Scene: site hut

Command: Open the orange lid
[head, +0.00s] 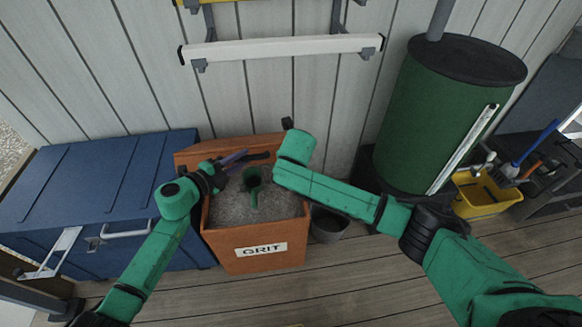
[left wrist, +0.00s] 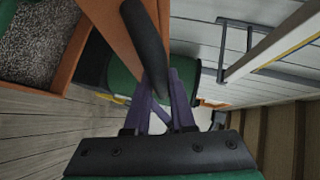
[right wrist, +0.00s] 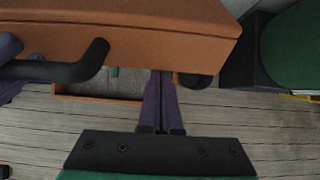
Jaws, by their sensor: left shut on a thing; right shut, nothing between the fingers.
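The orange lid (head: 190,158) of the grit bin stands raised at the back of the bin, against the wall side. Its edge also fills the top of the right wrist view (right wrist: 150,40). My left gripper (head: 243,157) is shut on the lid's black bar handle (left wrist: 148,45); the handle also shows in the right wrist view (right wrist: 60,70). The orange bin (head: 255,256), marked GRIT, is open, with grey grit and a green scoop (head: 253,185) inside. My right gripper (right wrist: 160,80) is shut and empty, just below the lid edge; my right arm hides its fingers in the head view.
A blue chest (head: 85,190) stands left of the bin. A dark bucket (head: 328,225) and a green barrel (head: 440,110) stand to its right. A yellow bucket (head: 478,195) is farther right. A white rail (head: 280,48) is on the wall above. The floor in front is clear.

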